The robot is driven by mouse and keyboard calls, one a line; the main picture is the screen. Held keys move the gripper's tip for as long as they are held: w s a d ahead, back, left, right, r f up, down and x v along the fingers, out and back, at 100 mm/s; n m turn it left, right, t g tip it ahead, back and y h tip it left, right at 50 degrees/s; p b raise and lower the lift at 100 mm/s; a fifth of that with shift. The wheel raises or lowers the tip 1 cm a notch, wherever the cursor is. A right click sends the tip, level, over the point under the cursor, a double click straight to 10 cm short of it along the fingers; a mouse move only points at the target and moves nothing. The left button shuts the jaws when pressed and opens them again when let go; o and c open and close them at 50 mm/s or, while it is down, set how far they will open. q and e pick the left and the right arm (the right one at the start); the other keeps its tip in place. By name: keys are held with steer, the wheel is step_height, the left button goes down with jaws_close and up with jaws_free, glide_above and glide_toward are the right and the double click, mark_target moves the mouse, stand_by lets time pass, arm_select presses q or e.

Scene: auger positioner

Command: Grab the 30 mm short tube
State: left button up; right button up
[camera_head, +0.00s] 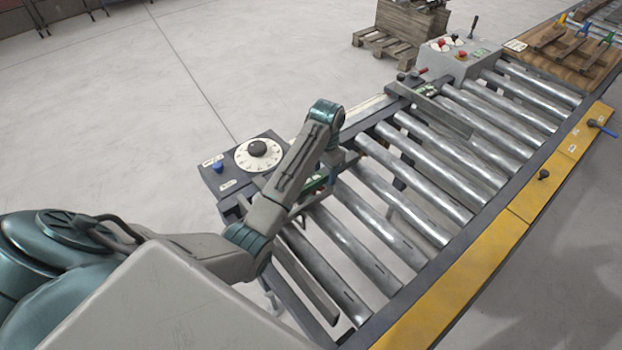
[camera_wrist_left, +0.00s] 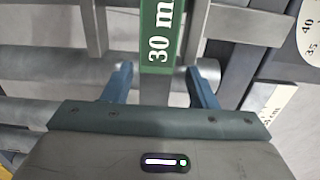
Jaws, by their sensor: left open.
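The 30 mm short tube shows in the left wrist view as a narrow grey bar with a green label (camera_wrist_left: 160,32) reading "30 m", the rest of the text cut off. It runs up the picture between the two blue fingers of my left gripper (camera_wrist_left: 160,72). The fingers are open, one on each side, with gaps visible. In the head view my left gripper (camera_head: 326,178) is low over the near left end of the roller conveyor, largely hidden by my arm. A green patch (camera_head: 315,184) shows beside it. My right gripper is not in view.
The roller conveyor (camera_head: 430,160) runs to the upper right, with a yellow edge (camera_head: 470,268) along its right side. A dial (camera_head: 258,154) and blue button (camera_head: 218,167) sit left of the gripper. A control box (camera_head: 459,57) and wooden board (camera_head: 570,52) stand farther off.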

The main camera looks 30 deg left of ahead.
arm_select(q)
steer(key=shift+s+d+r, duration=0.1)
steer(key=shift+s+r, duration=0.05)
steer(key=shift+s, duration=0.05)
steer(key=shift+s+d+r, duration=0.15)
steer(key=shift+s, duration=0.05)
steer(key=c, duration=1.1)
steer(key=shift+w, duration=0.1)
jaws_close()
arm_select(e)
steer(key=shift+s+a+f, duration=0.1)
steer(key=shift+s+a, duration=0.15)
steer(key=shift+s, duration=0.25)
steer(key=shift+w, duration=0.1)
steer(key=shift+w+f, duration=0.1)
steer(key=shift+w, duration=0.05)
